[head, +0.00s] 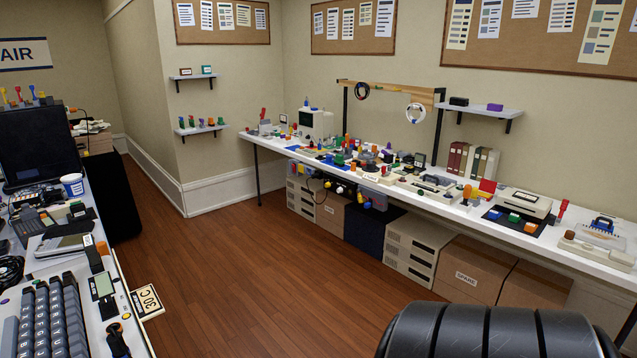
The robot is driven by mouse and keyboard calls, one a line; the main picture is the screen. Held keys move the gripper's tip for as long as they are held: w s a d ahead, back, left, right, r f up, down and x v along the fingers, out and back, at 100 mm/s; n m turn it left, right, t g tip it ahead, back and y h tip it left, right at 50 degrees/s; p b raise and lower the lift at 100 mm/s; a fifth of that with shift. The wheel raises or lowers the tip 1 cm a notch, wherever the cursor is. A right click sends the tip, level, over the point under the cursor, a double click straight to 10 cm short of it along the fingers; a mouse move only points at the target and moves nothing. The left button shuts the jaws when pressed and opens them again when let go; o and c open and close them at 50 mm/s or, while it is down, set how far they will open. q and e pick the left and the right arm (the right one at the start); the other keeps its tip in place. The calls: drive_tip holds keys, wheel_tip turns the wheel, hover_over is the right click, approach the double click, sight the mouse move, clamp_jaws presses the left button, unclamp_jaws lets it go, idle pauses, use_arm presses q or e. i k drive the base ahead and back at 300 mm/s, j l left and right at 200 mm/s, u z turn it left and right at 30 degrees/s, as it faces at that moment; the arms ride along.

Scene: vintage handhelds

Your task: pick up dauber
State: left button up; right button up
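I cannot pick out a dauber with certainty. Several small upright tools with coloured handles could be one, but they are too small to tell. A red-topped tool (562,209) stands near the right part of the long white bench (552,238), and an orange-topped one (466,194) stands further left on it. More small coloured pieces crowd the bench's middle. A dark piece with a touch of orange (118,339) lies at the near edge of the left table. Neither of my grippers is in view.
The left table holds a keyboard (50,322), a dark monitor (38,146) and a cup (72,185). Cardboard boxes (468,272) and beige units (411,249) fill the space under the bench. Wooden floor (240,280) between is clear. A black ribbed form (495,335) blocks the bottom right.

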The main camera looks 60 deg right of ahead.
sight(475, 192)
drive_tip(key=k+l+z, duration=0.2)
drive_tip(key=k, duration=0.45)
drive_tip(key=j+z, duration=0.1)
drive_tip(key=z, duration=1.45)
drive_tip(key=i+l+z, duration=0.3)
drive_tip(key=z, duration=0.15)
drive_tip(key=i+l+z, duration=0.3)
drive_tip(key=z, duration=0.15)
drive_tip(key=i+l, duration=0.1)
drive_tip(key=i, duration=0.35)
drive_tip(key=i+l+u, duration=0.35)
drive_tip(key=i+l, duration=0.35)
drive_tip(key=i, duration=0.1)
